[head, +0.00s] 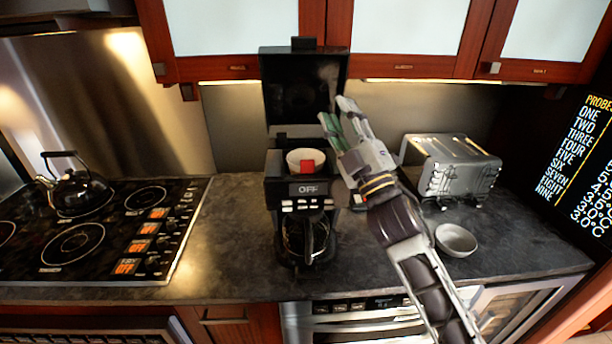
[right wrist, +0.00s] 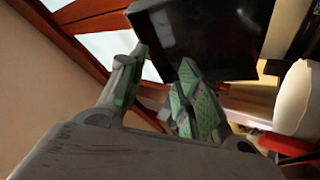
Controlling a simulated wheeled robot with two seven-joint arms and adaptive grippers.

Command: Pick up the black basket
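The coffee maker (head: 305,188) stands on the counter with its black lid (head: 300,85) raised; the lid also shows in the right wrist view (right wrist: 200,35). In its open top sits a white filter-like cup (head: 297,157) with a red tab (head: 307,166) at the front. Any black basket around the cup is hard to tell from the dark housing. The white cup (right wrist: 296,98) is at the right of the wrist view. My right gripper (head: 338,112) is open and empty, above and right of the cup, beside the raised lid. My left gripper is not in view.
A glass carafe (head: 307,238) sits under the coffee maker. A silver toaster (head: 452,166) and a small bowl (head: 456,240) are to the right. A stove with a kettle (head: 76,190) is left. Cabinets (head: 400,68) hang above. Counter left of the coffee maker is clear.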

